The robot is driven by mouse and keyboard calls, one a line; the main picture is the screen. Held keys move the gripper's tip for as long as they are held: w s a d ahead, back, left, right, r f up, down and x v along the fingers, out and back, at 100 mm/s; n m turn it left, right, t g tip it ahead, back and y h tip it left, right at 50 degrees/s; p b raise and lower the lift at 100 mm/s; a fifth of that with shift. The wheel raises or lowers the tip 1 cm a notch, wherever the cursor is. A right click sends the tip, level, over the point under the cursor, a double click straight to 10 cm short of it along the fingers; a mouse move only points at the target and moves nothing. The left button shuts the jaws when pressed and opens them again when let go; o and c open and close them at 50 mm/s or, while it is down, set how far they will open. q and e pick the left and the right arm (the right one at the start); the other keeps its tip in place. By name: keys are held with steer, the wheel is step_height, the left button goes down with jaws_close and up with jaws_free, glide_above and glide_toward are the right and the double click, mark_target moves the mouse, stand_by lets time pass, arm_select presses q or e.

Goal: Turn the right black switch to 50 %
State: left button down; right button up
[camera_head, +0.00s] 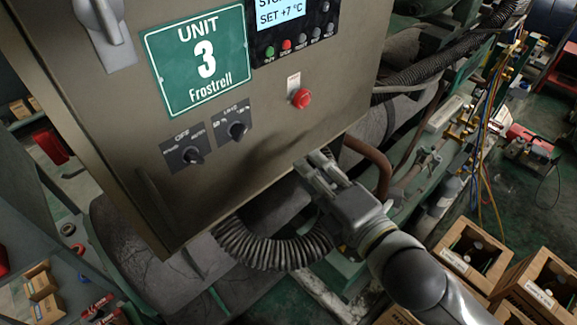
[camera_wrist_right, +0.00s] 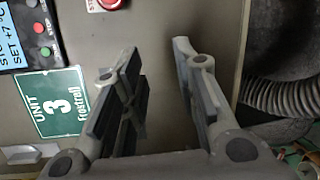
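The right black switch (camera_head: 237,130) is a black knob on a square dark plate on the front of the grey-brown cabinet (camera_head: 290,120). The plate carries small white marks; I cannot tell which mark the knob points to. The left black switch (camera_head: 192,155) sits beside it, lower left. My right gripper (camera_head: 314,160) is at the cabinet's lower right edge, to the right of and below the right switch, apart from it. Its fingers also show in the right wrist view (camera_wrist_right: 153,52), spread with nothing between them. Neither switch shows there. My left gripper is not in view.
A red button (camera_head: 301,98) sits on the panel between the display (camera_head: 280,12) and my right gripper. A green "UNIT 3 Frostrell" sign (camera_head: 200,60) is above the switches. A ribbed hose (camera_head: 265,248) and pipes lie below and right. Wooden crates (camera_head: 470,250) stand lower right.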

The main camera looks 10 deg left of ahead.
mark_target(243, 135)
steer(key=s+a+r+n+g+y, duration=0.2)
steer(key=s+a+r+n+y, duration=0.2)
steer(key=n, duration=0.6)
steer(key=x, duration=0.4)
steer(key=b+x, duration=0.1)
steer(key=x, duration=0.4)
steer(key=shift+w+a+r, duration=0.15)
steer(key=shift+a+r, duration=0.1)
steer(key=shift+d, duration=0.1)
jaws_close()
steer(key=n+p, duration=0.1)
steer(key=n, duration=0.1)
steer(key=shift+r+n, duration=0.15)
steer(key=shift+n, duration=0.25)
steer(key=shift+n+p, duration=0.45)
steer(key=shift+n, duration=0.25)
